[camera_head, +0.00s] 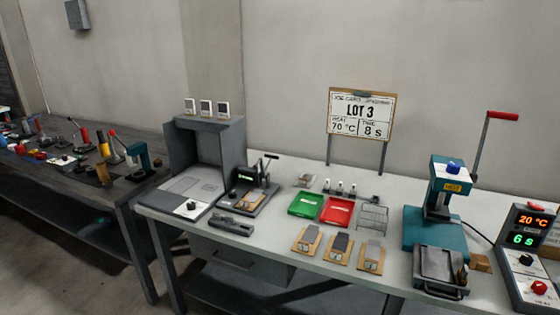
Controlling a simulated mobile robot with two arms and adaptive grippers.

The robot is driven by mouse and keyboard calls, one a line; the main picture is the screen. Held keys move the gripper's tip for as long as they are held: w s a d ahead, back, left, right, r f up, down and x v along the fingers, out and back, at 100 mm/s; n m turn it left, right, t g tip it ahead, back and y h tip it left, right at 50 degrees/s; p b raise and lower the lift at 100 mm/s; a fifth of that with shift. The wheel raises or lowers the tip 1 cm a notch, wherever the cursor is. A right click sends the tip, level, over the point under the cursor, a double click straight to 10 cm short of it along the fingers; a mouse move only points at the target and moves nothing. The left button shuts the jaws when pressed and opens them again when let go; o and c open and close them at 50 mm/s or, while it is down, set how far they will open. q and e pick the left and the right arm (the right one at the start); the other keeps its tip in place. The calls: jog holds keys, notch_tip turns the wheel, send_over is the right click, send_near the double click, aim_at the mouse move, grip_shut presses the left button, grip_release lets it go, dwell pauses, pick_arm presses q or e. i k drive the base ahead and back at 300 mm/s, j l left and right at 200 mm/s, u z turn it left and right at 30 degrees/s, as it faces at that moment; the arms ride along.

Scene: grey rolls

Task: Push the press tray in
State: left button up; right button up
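The teal press (435,215) stands at the right of the light worktable, with a blue knob on top, a "HOT" label and a raised lever with a red grip. Its grey metal press tray (432,266) sticks out from the front of the base towards the table's front edge. The tray's dark handle (440,291) is at its front end. A small dark and brown item (461,276) is at the tray's right side; I cannot tell what it is. Neither of my grippers is in view.
A control box (530,260) reading 20 °C and 6 s stands right of the press. A wooden block (480,262) lies between them. Left of the press are a wire rack (372,217), red tray (338,212), green tray (306,205) and several wooden boards (340,246).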

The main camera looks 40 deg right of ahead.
aim_at(440, 268)
jog(key=z, duration=2.4)
